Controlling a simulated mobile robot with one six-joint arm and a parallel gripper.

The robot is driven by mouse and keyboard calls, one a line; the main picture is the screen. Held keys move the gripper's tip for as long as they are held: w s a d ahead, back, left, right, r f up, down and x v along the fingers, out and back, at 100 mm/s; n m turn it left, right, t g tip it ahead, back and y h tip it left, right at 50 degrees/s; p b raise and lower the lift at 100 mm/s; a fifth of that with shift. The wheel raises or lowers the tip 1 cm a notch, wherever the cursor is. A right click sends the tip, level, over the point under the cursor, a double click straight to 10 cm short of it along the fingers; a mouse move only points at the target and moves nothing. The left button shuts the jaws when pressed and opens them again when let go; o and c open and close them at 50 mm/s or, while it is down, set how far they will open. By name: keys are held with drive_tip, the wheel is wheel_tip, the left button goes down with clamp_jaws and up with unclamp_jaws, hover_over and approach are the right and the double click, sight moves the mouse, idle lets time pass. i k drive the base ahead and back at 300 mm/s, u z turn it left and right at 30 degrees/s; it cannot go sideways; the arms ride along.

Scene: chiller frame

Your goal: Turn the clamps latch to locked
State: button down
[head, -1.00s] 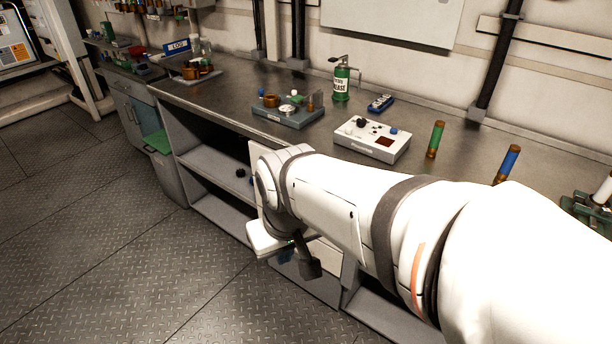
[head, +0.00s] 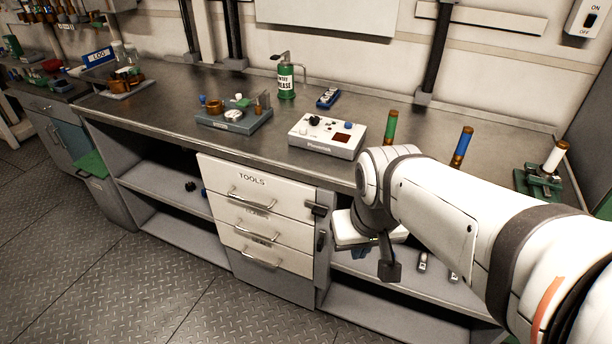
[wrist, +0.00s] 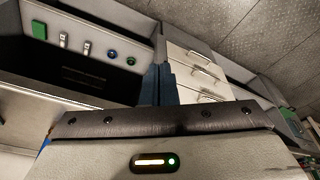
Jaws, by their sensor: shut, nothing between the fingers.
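A white drawer unit (head: 262,222) stands under the bench, with its top drawer labelled TOOLS. The labels of the lower drawers are too small to read surely, so I cannot tell which is the clamps one. Two dark latches sit on the unit's right edge: the upper latch (head: 317,209) lies sideways and the lower latch (head: 321,241) stands upright. My gripper (head: 360,252) is shut and empty, right of the latches and apart from them. Its blue fingers (wrist: 160,84) show in the wrist view, with the drawers (wrist: 196,68) beyond to the right; no latch is clear there.
The bench top (head: 175,115) overhangs the drawers. It carries a white panel box (head: 325,148), a grey tray (head: 235,122), a green grease can (head: 286,82) and upright coloured cylinders. Open shelves flank the drawers; small items (head: 423,262) lie on the right one. The floor in front is clear.

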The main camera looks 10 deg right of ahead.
sight(320, 245)
drive_tip(key=z, duration=0.9)
drive_tip(key=k, duration=1.4)
drive_tip(key=u, duration=0.85)
drive_tip(key=i, duration=1)
drive_tip(key=u, duration=0.1)
